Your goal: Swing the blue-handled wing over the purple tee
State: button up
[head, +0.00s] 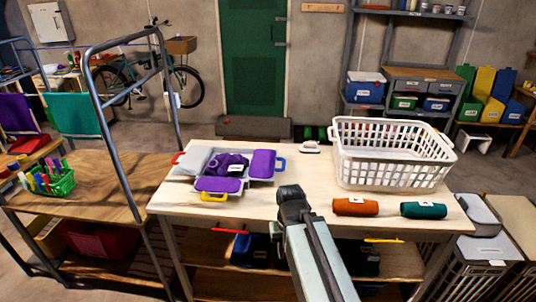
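The purple tee (228,163) lies bunched in the middle of a folding board on the pale wooden table. The blue-handled wing (263,165) is a purple panel lying flat, right of the tee; its blue handle (281,164) points right. A grey panel (193,160) with a red handle (177,157) lies on the left. A purple panel (218,185) with a yellow handle (214,197) lies at the front. My gripper (291,191) is over the table, in front and right of the blue handle, apart from it. Its fingers are too dark to read.
A white laundry basket (390,152) stands at the back right of the table (330,183). An orange roll (355,206) and a teal roll (423,210) lie at the front right. A small white object (310,147) lies near the back edge. A metal-framed rack (110,75) stands left.

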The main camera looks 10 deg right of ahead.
aim_at(262, 166)
jog(key=u, duration=0.25)
jog(key=i, duration=0.65)
jog(key=u, duration=0.5)
jog(key=k, duration=0.9)
jog(key=u, duration=0.2)
jog(key=i, duration=0.65)
jog(key=z, duration=0.05)
